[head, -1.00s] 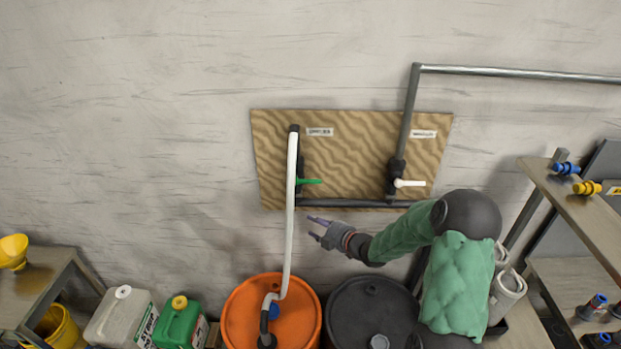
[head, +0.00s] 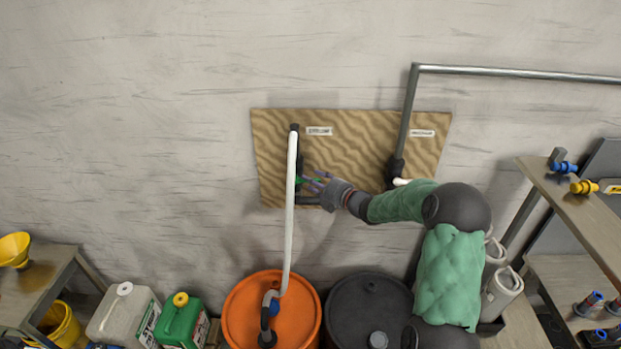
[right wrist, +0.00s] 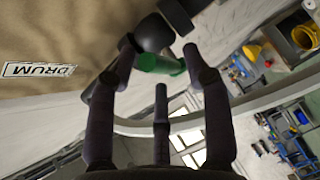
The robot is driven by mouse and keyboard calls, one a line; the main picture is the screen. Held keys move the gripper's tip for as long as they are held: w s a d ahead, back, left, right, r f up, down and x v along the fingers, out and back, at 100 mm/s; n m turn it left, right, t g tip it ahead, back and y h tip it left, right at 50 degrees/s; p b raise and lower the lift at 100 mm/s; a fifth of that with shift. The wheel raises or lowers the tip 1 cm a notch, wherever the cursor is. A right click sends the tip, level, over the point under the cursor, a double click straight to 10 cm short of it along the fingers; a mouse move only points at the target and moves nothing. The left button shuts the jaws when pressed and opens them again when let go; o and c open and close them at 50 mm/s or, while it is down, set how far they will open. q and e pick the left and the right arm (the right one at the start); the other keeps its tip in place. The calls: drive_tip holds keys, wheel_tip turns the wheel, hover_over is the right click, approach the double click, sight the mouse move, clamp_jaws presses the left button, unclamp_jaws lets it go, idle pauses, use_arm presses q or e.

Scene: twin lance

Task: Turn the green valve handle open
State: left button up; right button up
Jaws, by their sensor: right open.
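The green valve handle (head: 301,181) sits on the left valve of the wooden wall panel (head: 349,150), mostly hidden behind my right gripper's fingers. In the right wrist view the green handle (right wrist: 160,63) sticks out from a black valve body (right wrist: 153,33). My right gripper (head: 315,184) is open at the handle. In the right wrist view its fingertips (right wrist: 160,62) are spread on both sides of the handle; I cannot tell whether they touch it. My left gripper is not in view.
A white hose (head: 291,210) runs close to the left of the handle, down to an orange drum (head: 245,312). A white-handled valve (head: 401,182) sits at the right, partly behind my arm. A black drum (head: 350,295) stands below. The wall at left is clear.

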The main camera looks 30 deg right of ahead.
drive_tip(key=shift+x, duration=0.95)
clamp_jaws()
